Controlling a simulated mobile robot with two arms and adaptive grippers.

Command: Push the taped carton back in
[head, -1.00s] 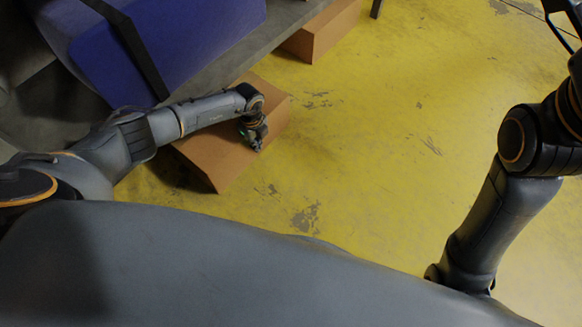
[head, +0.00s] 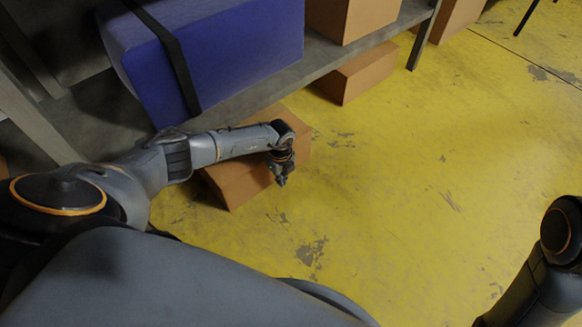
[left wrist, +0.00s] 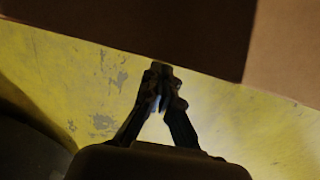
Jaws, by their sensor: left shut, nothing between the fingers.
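A brown carton (head: 236,184) sits on the yellow floor at the left of the head view, sticking out from beneath the shelf. I cannot make out tape on it. My left forearm crosses over it and hides part of its top. My left gripper (head: 281,181) is shut and empty at the carton's outer side, pointing down. In the left wrist view the gripper's fingertips (left wrist: 160,76) sit by the lower edge of the carton's dark face (left wrist: 150,28). I cannot tell whether they touch it. My right gripper is out of view.
A grey shelf (head: 270,84) runs above the carton, holding a blue strapped bundle (head: 230,50) and a carton (head: 350,14). Another carton (head: 357,73) stands under the shelf farther right, near a dark shelf leg (head: 421,42). The worn yellow floor (head: 400,190) is clear.

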